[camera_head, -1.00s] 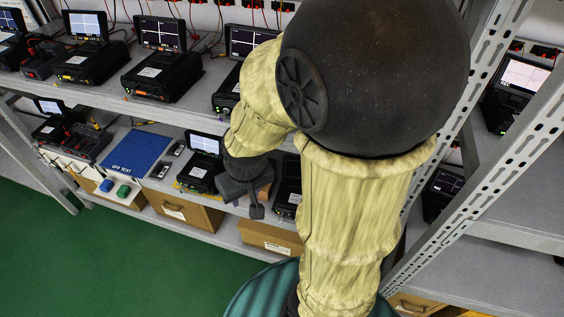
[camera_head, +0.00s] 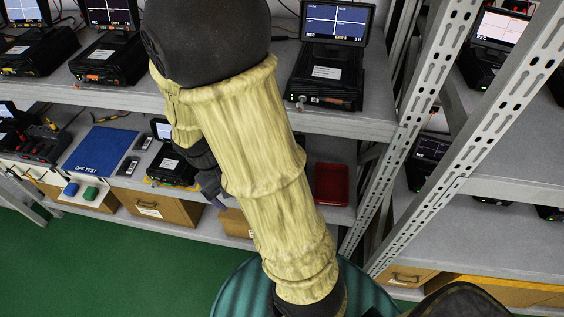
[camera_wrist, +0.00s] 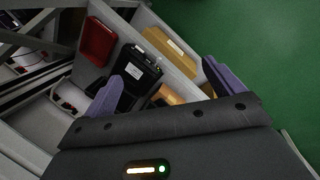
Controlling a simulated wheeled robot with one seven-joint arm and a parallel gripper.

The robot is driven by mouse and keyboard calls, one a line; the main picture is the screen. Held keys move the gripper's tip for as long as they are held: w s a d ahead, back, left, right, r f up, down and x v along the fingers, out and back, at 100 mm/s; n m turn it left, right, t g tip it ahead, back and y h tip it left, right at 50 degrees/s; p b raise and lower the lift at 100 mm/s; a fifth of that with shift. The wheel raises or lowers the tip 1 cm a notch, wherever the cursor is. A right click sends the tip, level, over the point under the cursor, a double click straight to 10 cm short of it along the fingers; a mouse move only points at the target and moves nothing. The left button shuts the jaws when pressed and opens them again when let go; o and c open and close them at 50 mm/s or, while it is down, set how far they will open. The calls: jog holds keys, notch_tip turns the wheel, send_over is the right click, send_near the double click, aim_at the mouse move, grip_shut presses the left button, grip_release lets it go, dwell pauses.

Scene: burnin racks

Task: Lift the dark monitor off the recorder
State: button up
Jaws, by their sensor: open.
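A black recorder (camera_wrist: 136,68) with a white label and small green lights lies between my fingers in the wrist view, on the lower shelf. In the head view my arm hides it. I cannot make out a dark monitor on it. My gripper (camera_wrist: 162,72) is open and empty, its purple fingers apart, above the shelf; in the head view it shows partly behind my arm (camera_head: 211,187). Another recorder with a small lit screen (camera_head: 170,165) stands to its left on the same shelf.
A red tray (camera_head: 333,184) lies right of my arm, beside the recorder in the wrist view (camera_wrist: 97,42). A blue mat (camera_head: 100,150) is at left. Cardboard boxes (camera_head: 155,207) sit below. The upper shelf carries recorders with lit monitors (camera_head: 335,22). Perforated grey posts (camera_head: 420,110) stand at right.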

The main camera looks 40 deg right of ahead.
jog(key=w+d+f+g+h+b, duration=0.1)
jog(key=w+d+f+h+b, duration=0.25)
jog(key=f, duration=0.25)
jog(key=w+d+f+g+h+b, duration=0.1)
jog(key=w+d+f+h+b, duration=0.1)
jog(key=d+f+h+b, duration=0.3)
jog(key=w+d+f+n+t+h+b, duration=0.1)
jog(key=w+f+t+h+b, duration=0.1)
jog(key=w, duration=0.5)
jog(key=shift+w+d+f+n+t+h+b, duration=0.15)
jog(key=shift+d+f+n+t+h+b, duration=0.2)
jog(key=shift+t+h+b, duration=0.65)
jog(key=shift+g+h+p, duration=0.25)
jog(key=shift+g+p, duration=0.05)
jog(key=d, duration=0.4)
jog(key=d+f, duration=0.1)
jog(key=d, duration=0.3)
jog(key=d+f, duration=0.1)
jog(key=d, duration=0.3)
